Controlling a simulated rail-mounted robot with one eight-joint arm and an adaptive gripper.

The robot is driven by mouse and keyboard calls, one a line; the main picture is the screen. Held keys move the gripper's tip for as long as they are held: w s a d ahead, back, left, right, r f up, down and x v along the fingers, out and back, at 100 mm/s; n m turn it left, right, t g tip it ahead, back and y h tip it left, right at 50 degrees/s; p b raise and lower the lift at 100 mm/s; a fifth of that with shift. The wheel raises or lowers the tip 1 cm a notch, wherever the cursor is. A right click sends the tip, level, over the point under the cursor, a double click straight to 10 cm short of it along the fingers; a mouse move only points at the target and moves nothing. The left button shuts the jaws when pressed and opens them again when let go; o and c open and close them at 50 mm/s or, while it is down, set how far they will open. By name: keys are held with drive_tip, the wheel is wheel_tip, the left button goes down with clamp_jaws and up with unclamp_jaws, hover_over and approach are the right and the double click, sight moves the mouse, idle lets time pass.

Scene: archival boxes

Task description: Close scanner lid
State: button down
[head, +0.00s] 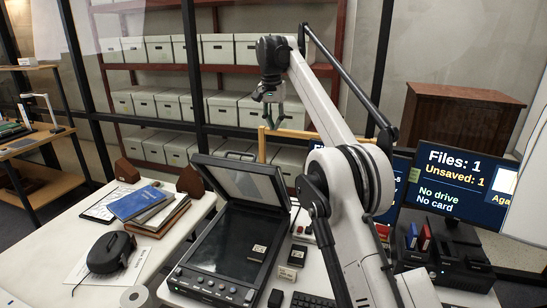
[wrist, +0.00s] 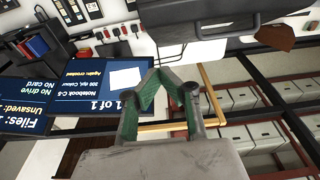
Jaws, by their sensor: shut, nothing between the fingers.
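The flatbed scanner (head: 225,255) stands on the white table in the head view. Its lid (head: 241,180) is open, tilted up from the back edge, with its pale underside facing forward. A small dark labelled item (head: 258,252) lies on the scanner's glass. My gripper (head: 271,122) hangs above and behind the raised lid, apart from it, with green fingers. In the wrist view my gripper (wrist: 162,72) is empty and its fingertips meet. A dark panel with a handle, probably the lid (wrist: 195,22), shows at the top there, beyond the fingertips.
Books (head: 150,207), a black rounded device (head: 111,251) and a paper roll (head: 134,296) lie left of the scanner. Monitors (head: 455,183) stand to the right. A wooden rail (head: 290,133) stands behind the lid, near my gripper. Small cards and a keyboard (head: 312,299) lie to the scanner's right.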

wheel_tip(320, 180, down, 11)
drive_tip(key=shift+w, duration=0.1)
drive_tip(key=shift+s+a+f, duration=0.1)
drive_tip(key=shift+s+f, duration=0.4)
drive_tip(key=shift+f, duration=0.3)
